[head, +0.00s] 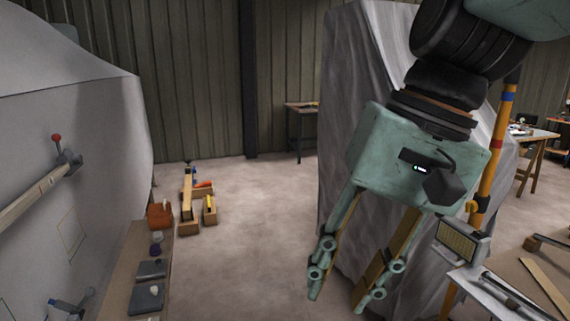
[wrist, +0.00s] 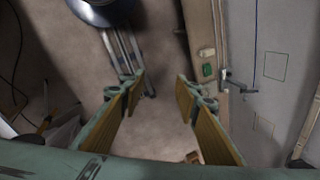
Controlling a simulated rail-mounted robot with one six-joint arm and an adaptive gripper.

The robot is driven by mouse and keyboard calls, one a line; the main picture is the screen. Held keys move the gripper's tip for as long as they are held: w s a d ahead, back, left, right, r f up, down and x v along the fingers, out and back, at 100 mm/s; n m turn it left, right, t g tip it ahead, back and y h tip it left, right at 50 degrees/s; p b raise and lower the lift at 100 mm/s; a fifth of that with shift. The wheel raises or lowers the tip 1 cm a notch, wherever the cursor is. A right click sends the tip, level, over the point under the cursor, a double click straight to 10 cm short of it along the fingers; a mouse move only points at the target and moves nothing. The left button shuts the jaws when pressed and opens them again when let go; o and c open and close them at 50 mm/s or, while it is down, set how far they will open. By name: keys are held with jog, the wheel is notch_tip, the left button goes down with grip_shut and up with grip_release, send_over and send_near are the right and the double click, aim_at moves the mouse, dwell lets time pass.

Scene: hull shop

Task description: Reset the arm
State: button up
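My gripper (head: 337,296) hangs from my arm at the right of the head view, with its fingers pointing down. It is a pale green body with two long fingers that have yellow-brown inner pads. In the wrist view my gripper (wrist: 160,82) shows its two fingers spread well apart, with only floor between them. It is open and empty, clear of the bench and the wall panel.
A pale hull panel (head: 60,225) with a rail and a red-knobbed lever stands at the left. Beside it a narrow bench (head: 120,275) holds grey blocks and an orange box (head: 160,214). Wooden stands (head: 188,222) are behind. Open floor (head: 255,215) lies mid-view; a table with a keypad-like box (head: 462,240) is right.

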jog(key=s+d+f+t+h, duration=0.1)
jog(key=s+d, duration=0.3)
jog(key=d, duration=0.2)
jog(key=s+d+f+n+t+h, duration=0.1)
jog(key=s+d+t+h, duration=0.1)
jog(key=s+d, duration=0.2)
jog(key=d, duration=0.3)
jog(key=shift+d+t, duration=0.2)
jog(key=shift+t, duration=0.1)
dwell(0.9)
